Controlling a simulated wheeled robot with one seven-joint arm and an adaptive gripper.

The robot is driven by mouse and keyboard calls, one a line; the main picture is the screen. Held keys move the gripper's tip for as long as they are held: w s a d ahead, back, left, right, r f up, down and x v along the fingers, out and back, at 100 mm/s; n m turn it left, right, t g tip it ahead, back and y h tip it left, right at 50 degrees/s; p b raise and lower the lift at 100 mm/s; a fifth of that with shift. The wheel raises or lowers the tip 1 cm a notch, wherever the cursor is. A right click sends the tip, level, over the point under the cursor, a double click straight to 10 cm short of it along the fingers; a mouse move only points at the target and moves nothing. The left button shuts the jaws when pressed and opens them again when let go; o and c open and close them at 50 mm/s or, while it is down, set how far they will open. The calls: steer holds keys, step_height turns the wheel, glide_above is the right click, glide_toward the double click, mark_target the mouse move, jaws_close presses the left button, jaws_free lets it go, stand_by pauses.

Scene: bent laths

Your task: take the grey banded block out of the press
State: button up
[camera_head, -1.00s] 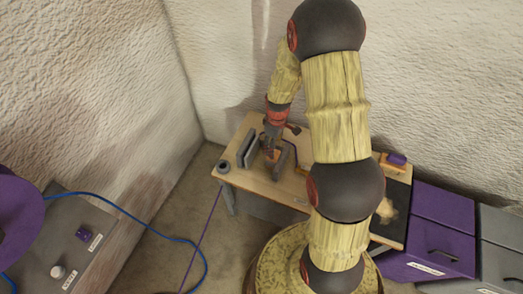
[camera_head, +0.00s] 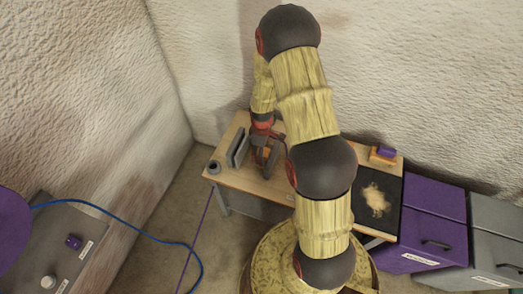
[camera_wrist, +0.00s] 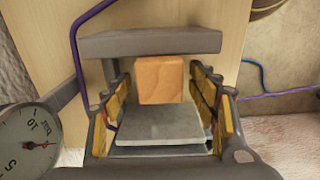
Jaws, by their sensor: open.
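In the wrist view an orange-brown wooden block (camera_wrist: 160,79) stands between a far grey bar (camera_wrist: 150,41) and a nearer light grey plate (camera_wrist: 160,125), which look like parts of the press. I see no grey band on its visible faces. My gripper (camera_wrist: 157,88) is open, its yellow-padded fingers to the left and right of the block with small gaps showing. The plate hides the block's lower part. In the head view the press (camera_head: 238,147) shows as upright grey plates on the wooden table, with my gripper (camera_head: 262,143) low between them; the block is not distinguishable there.
A dial gauge (camera_wrist: 28,142) sits at the left in the wrist view, beside a purple cable (camera_wrist: 75,45). On the table (camera_head: 226,179) are a black mat (camera_head: 365,219) bearing a tan pile and a purple-topped item (camera_head: 385,154). Purple and grey cabinets stand at right.

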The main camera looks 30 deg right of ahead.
steer(key=shift+f+b, duration=0.6)
steer(key=shift+f, duration=2.05)
steer(key=shift+c, duration=1.2)
steer(key=c, duration=1.1)
steer(key=shift+c, duration=0.2)
